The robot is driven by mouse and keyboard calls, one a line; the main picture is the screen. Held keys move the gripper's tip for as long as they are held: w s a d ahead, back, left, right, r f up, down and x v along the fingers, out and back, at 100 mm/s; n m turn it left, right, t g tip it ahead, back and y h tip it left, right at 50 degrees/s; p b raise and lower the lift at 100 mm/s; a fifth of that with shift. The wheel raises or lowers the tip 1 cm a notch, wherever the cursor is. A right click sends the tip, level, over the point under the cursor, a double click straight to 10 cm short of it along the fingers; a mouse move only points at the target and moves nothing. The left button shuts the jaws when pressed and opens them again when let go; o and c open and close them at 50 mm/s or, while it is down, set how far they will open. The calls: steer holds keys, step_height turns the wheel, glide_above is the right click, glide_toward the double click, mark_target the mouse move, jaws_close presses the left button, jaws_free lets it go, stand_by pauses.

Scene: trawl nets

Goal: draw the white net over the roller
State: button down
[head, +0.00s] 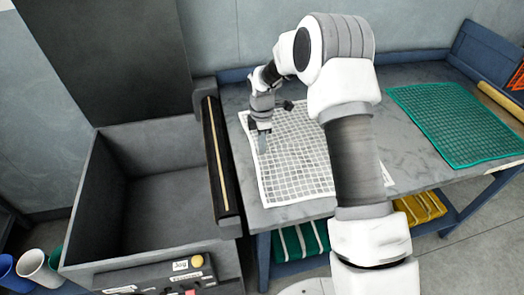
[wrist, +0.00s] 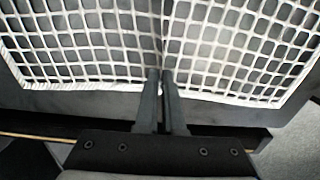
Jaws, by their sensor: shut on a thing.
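The white net (head: 295,170) lies flat on the grey table, partly hidden behind my arm. My gripper (head: 265,143) is at the net's left edge, the edge nearest the roller. In the wrist view the fingers (wrist: 163,78) are close together on the net's white border (wrist: 205,95), shut on it. The net mesh there (wrist: 85,45) is pulled slightly toward the fingers. The dark roller (head: 216,155), with a pale strip along it, stands just left of the table, between the net and an open grey bin. The net is beside the roller, not over it.
The open grey bin (head: 85,190) left of the roller looks empty. A green net (head: 460,122) lies on the right of the table (head: 285,218). A control box with a Jog button (head: 180,265) is in front of the bin. Folded green and yellow nets (head: 420,207) lie below the table.

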steer(key=shift+s+f, duration=0.1)
steer(key=shift+f, duration=0.05)
step_height(320, 180, up, 7)
steer(key=p, duration=0.4)
steer(key=shift+a+f, duration=0.1)
steer(key=shift+f, duration=0.35)
steer(key=s+a, duration=0.2)
steer(key=a, duration=1)
steer(key=s+a, duration=0.3)
steer(key=a, duration=1)
step_height(320, 180, down, 9)
steer(key=b, duration=0.6)
